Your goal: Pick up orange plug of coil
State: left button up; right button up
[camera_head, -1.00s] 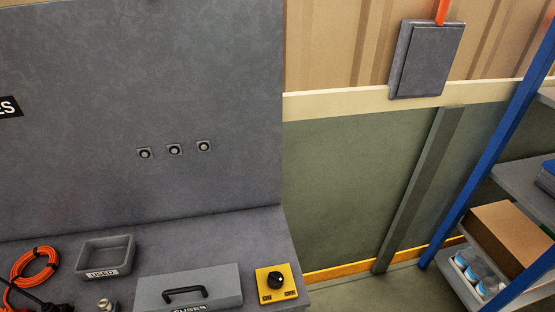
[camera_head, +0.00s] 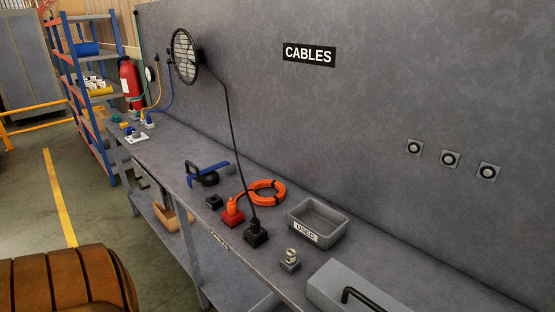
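The orange coil (camera_head: 266,192) lies on the grey workbench, left of the grey USED tray. Its orange plug (camera_head: 231,205) stands upright at a red socket block (camera_head: 233,219) just left of the coil. A black plug (camera_head: 253,225) with a long black cable stands at a black socket block (camera_head: 257,239) to the right of the red one. Neither of my grippers is in view.
The USED tray (camera_head: 320,206), a small metal part (camera_head: 290,260) and a grey box with a black handle (camera_head: 343,277) are on the right. A wall fan (camera_head: 184,55) hangs behind. A brown ribbed object (camera_head: 70,280) stands at lower left.

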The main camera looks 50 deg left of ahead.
aim_at(231, 206)
jog(key=u, duration=1.85)
